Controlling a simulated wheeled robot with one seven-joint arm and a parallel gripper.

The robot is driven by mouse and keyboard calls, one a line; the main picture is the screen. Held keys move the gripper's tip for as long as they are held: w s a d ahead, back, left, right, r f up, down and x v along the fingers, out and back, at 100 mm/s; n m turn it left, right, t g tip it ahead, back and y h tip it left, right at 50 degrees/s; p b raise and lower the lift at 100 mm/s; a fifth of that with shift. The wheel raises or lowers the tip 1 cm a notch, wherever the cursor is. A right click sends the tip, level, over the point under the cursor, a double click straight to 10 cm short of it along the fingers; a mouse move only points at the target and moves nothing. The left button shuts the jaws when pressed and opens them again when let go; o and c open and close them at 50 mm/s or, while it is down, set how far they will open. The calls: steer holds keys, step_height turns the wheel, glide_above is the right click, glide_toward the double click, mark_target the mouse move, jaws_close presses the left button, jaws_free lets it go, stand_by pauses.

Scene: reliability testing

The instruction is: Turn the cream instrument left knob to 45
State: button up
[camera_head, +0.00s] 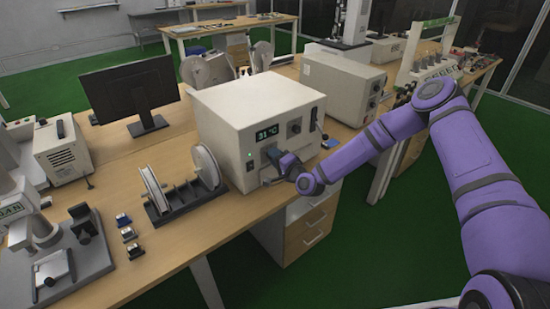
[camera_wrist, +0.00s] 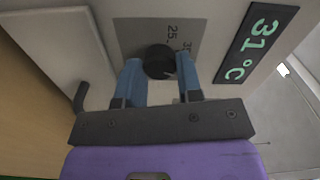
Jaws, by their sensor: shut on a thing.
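The cream instrument (camera_head: 240,105) stands on the wooden desk, its front face toward my arm. Its green display (camera_head: 267,133) reads 31 °C, and the display also shows sideways in the wrist view (camera_wrist: 257,45). The left knob (camera_wrist: 158,59) is black and round, on a grey scale plate (camera_wrist: 195,32) where 25 and part of another number show. My gripper (camera_head: 272,156) is at the front face, below the display. In the wrist view its blue fingers (camera_wrist: 160,74) are shut on the knob, one on each side. In the head view the gripper hides the knob.
A second knob (camera_head: 294,127) sits to the right on the same face. A reel stand (camera_head: 185,188) is close on the left, with a black monitor (camera_head: 135,92) behind. Another cream box (camera_head: 343,85) stands behind right. Desk drawers (camera_head: 308,225) are below my forearm.

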steer(key=o, duration=0.9)
steer(key=v, duration=1.1)
steer(key=shift+w, duration=0.1)
